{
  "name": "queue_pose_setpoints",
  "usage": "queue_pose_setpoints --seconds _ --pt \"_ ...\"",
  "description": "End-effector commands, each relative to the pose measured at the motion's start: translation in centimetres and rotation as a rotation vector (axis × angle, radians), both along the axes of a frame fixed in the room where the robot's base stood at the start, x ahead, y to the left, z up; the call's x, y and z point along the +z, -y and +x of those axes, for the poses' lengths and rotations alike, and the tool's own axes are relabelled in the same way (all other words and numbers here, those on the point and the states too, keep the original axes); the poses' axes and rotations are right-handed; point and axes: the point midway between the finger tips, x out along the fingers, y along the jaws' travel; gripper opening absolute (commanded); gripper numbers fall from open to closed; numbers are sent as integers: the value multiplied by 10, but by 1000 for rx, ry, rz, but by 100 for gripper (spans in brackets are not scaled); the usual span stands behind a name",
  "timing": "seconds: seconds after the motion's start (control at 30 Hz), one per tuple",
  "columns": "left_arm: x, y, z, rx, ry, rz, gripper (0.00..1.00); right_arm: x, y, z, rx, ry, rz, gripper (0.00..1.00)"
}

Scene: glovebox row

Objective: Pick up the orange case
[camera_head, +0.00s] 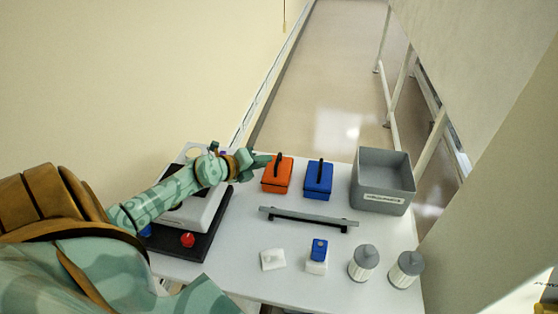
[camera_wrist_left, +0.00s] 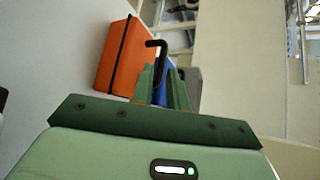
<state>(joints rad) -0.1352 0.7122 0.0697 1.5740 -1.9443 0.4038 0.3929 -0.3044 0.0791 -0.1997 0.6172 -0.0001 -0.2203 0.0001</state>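The orange case (camera_head: 277,177) stands on the white table with a dark handle on top. It also shows in the left wrist view (camera_wrist_left: 115,58), with a black band and a black bent handle (camera_wrist_left: 156,43). My left gripper (camera_head: 261,160) is at the case's upper left in the head view. In the left wrist view its two green fingers (camera_wrist_left: 163,82) are apart, and the handle shows in line with the gap between them. I cannot tell whether the handle is between the fingers or beyond them. My right gripper is out of view.
A blue case (camera_head: 318,180) stands right of the orange one, with a grey bin (camera_head: 383,198) beyond it. A grey bar (camera_head: 308,219) lies in front. Two white canisters (camera_head: 363,262) stand near the front right. A device on a black base (camera_head: 185,243) is under my left arm.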

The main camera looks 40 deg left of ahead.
Motion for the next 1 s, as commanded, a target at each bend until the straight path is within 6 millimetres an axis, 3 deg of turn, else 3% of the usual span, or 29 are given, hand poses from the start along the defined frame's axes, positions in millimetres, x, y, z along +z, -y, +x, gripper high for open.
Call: queue_pose_setpoints --seconds 0.5,0.73,0.8,1.0 --pt "-26 16 53 0 1 -1 16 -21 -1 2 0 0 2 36" --pt "-25 16 54 0 0 0 16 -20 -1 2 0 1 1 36" --pt "-25 16 54 0 1 0 0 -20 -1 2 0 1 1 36" --pt "-25 16 54 0 1 0 0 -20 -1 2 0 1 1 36"
